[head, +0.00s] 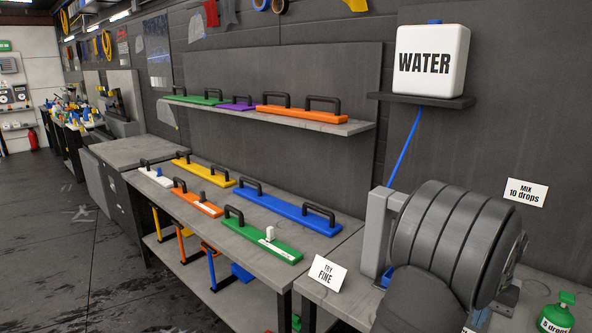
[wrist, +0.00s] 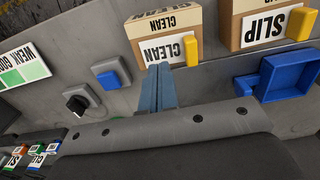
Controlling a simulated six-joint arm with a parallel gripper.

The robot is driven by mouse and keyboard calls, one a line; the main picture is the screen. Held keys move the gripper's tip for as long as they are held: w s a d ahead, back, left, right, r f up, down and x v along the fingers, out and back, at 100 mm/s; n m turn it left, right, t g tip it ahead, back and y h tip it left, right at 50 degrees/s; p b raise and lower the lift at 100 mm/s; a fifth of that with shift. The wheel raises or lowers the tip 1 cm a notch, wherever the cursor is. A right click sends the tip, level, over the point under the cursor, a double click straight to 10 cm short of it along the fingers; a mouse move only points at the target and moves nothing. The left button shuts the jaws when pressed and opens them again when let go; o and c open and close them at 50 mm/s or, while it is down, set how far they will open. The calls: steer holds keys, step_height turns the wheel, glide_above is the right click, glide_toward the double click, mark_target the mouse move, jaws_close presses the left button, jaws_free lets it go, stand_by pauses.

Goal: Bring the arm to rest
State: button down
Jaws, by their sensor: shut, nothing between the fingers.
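My gripper (wrist: 158,88) shows in the wrist view as two blue fingers side by side. They are shut and empty, with no gap visible between them.
The wrist view shows a SLIP box (wrist: 270,30), a blue tray (wrist: 290,75), a blue button (wrist: 108,79) and a black knob (wrist: 76,103). The head view shows a bench (head: 328,234) with several handled bars, a shelf (head: 340,127) and a WATER container (head: 432,60).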

step_height(320, 180, up, 2)
steer(key=shift+r, duration=0.2)
step_height(320, 180, down, 6)
steer(key=shift+f, duration=0.2)
step_height(320, 180, up, 17)
steer(key=w+a, duration=0.1)
step_height(320, 180, down, 10)
steer(key=shift+w+a+r, duration=0.15)
steer(key=shift+a+r, duration=0.05)
steer(key=shift+a, duration=0.05)
stand_by(1.0)
